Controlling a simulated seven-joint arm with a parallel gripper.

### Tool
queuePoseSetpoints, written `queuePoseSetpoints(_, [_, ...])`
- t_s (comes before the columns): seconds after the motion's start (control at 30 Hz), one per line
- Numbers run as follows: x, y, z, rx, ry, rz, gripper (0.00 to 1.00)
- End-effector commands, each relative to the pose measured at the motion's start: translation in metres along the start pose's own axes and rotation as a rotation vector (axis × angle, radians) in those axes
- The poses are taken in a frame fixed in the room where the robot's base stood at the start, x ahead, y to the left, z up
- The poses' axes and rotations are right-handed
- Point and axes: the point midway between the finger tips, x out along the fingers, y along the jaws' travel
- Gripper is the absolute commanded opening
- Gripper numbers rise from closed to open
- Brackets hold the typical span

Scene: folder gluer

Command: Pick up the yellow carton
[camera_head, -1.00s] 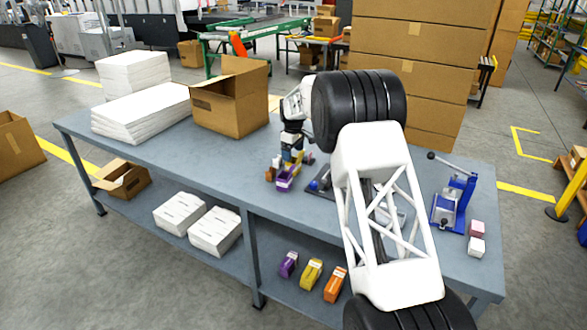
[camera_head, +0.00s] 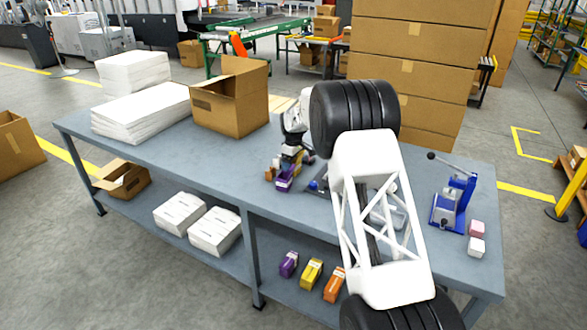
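My gripper (camera_head: 291,158) is above the left-middle part of the tabletop, pointing down at a tight cluster of small cartons. It is small and partly merged with the cartons, so I cannot tell whether its fingers are open or hold anything. A purple carton (camera_head: 283,185) lies at the front of the cluster, with a brown-orange one (camera_head: 270,173) at its left. No yellow carton shows clearly in the cluster now; it may be hidden by the gripper. A yellow carton (camera_head: 311,273) stands on the lower shelf, between a purple carton (camera_head: 288,264) and an orange carton (camera_head: 334,284).
On the table (camera_head: 150,145) are white paper stacks (camera_head: 140,112), an open cardboard box (camera_head: 232,105), a blue press (camera_head: 455,200) and pink and white small boxes (camera_head: 476,236). My arm hides the table's right-middle part. The front left tabletop is clear.

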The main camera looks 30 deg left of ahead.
Motion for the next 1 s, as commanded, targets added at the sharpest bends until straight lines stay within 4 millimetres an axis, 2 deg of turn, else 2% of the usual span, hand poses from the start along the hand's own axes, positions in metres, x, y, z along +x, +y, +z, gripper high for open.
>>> queuePoseSetpoints(0.5, [-0.0008,0.0001,-0.0002,0.000,0.001,0.001,0.88])
queuePoseSetpoints(0.83, [-0.0009,0.0001,-0.0002,0.000,0.001,0.001,0.37])
queuePoseSetpoints(1.0, [-0.0010,0.0002,-0.0002,0.000,0.001,0.001,0.37])
